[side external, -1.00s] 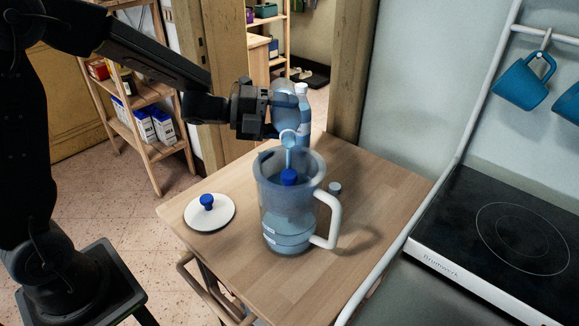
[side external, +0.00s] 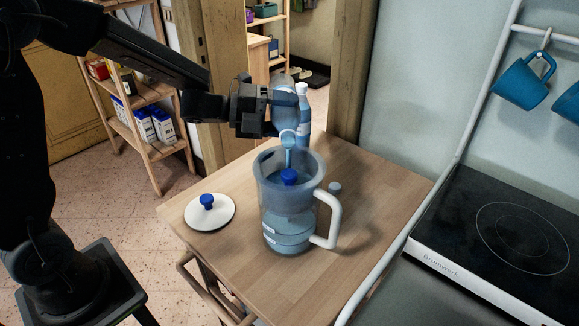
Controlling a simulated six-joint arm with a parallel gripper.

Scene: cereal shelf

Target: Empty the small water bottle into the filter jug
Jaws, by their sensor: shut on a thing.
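My gripper (side external: 272,108) is shut on a clear, bluish small water bottle (side external: 284,95), above and behind the filter jug. The bottle is tipped with its mouth down, and a pale blue stream of water (side external: 288,155) runs from it into the jug's open top. The filter jug (side external: 288,205) stands upright on the table. It is clear, with a white handle on the right, a blue knob inside and water in its lower part. The jug's white lid with a blue knob (side external: 208,211) lies on the table to its left. The gripper partly hides the held bottle.
Another bottle (side external: 303,112) with a white cap stands behind the held one. A small grey cap (side external: 334,187) lies right of the jug on the wooden table (side external: 375,190). The cooktop (side external: 500,225) is at the right. The table's front is clear.

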